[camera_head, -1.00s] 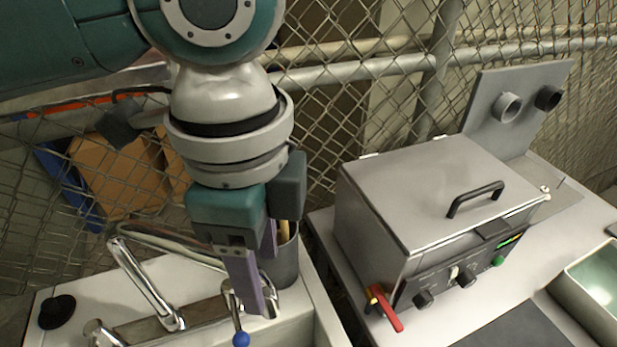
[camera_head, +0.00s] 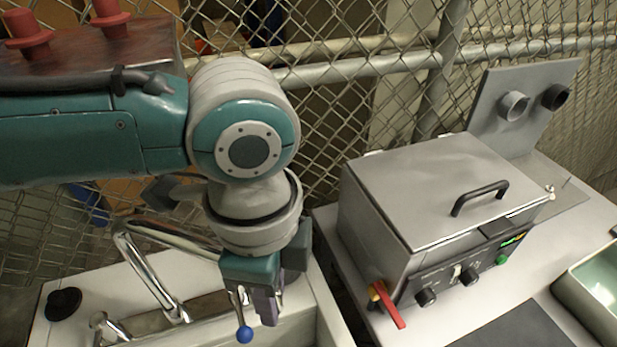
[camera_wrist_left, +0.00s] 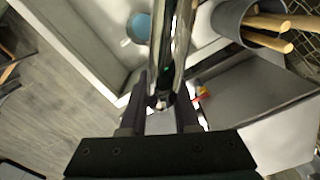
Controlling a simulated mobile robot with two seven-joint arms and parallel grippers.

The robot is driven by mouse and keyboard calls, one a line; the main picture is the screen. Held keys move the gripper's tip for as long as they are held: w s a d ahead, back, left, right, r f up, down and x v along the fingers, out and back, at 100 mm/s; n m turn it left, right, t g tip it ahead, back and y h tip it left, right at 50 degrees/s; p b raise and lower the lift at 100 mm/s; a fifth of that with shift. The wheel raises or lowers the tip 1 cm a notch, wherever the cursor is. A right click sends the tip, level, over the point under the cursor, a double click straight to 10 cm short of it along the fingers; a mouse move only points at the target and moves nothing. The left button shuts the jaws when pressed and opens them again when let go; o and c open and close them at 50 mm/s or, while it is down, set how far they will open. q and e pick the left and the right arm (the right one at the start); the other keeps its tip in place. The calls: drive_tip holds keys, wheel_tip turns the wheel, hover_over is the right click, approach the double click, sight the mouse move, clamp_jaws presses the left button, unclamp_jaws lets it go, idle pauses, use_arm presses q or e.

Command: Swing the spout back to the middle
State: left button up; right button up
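The chrome spout (camera_head: 150,272) stands on the sink's back ledge. It rises from its base, bends, and runs right toward my left gripper (camera_head: 266,305), which hides its far end in the head view. In the left wrist view the shiny spout (camera_wrist_left: 172,50) runs down the picture to a tip between the two dark fingers of the left gripper (camera_wrist_left: 161,103). The fingers are apart, with gaps beside the pipe; whether either touches it I cannot tell. My right gripper is in neither view.
A grey pot (camera_wrist_left: 232,20) with wooden handles stands close by. A lidded grey tank (camera_head: 430,195) with a red lever (camera_head: 386,304) is to the right. A wire fence (camera_head: 330,110) is behind.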

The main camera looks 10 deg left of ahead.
use_arm(q)
clamp_jaws()
idle(0.9)
